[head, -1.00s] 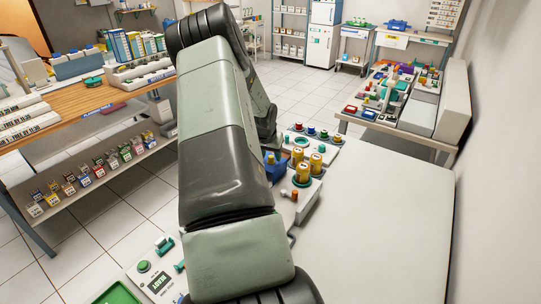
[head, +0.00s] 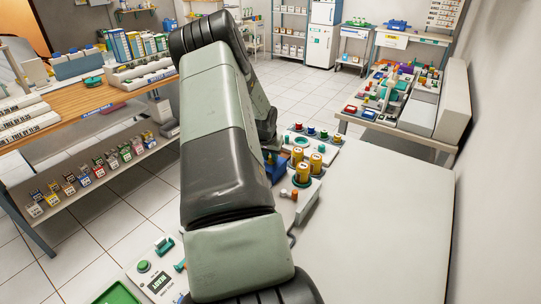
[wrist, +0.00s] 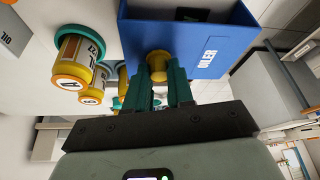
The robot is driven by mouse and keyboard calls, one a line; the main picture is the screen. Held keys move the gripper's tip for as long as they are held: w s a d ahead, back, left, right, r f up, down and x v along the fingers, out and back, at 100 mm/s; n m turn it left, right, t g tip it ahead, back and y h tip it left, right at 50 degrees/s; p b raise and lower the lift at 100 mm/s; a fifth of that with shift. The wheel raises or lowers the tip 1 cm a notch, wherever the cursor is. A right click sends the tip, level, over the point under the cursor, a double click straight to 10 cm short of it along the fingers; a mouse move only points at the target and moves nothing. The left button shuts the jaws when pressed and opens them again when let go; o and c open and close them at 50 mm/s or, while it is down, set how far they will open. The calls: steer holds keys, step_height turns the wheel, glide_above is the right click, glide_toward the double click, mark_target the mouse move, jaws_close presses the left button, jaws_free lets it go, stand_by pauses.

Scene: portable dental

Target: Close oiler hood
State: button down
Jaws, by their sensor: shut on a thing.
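The blue oiler hood (wrist: 205,52), with white OILER lettering, fills the upper right of the wrist view; part of it shows beside my arm in the head view (head: 275,170). A yellow knob (wrist: 158,60) on it sits between the green fingertips of my gripper (wrist: 158,70). My gripper is shut on the knob. The fingers are hidden behind my own arm in the head view. How far the hood stands open cannot be told.
Yellow canisters with green collars (head: 303,172) stand close by the hood, also seen in the wrist view (wrist: 78,62). The white tabletop (head: 385,220) to the right is clear. A white panel with a green button (head: 144,266) lies at the front left.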

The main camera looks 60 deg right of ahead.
steer(key=a, duration=0.9)
steer(key=shift+a, duration=0.4)
steer(key=c, duration=1)
jaws_free()
steer(key=v, duration=1)
steer(key=shift+a+r, duration=0.15)
steer(key=shift+r, duration=0.2)
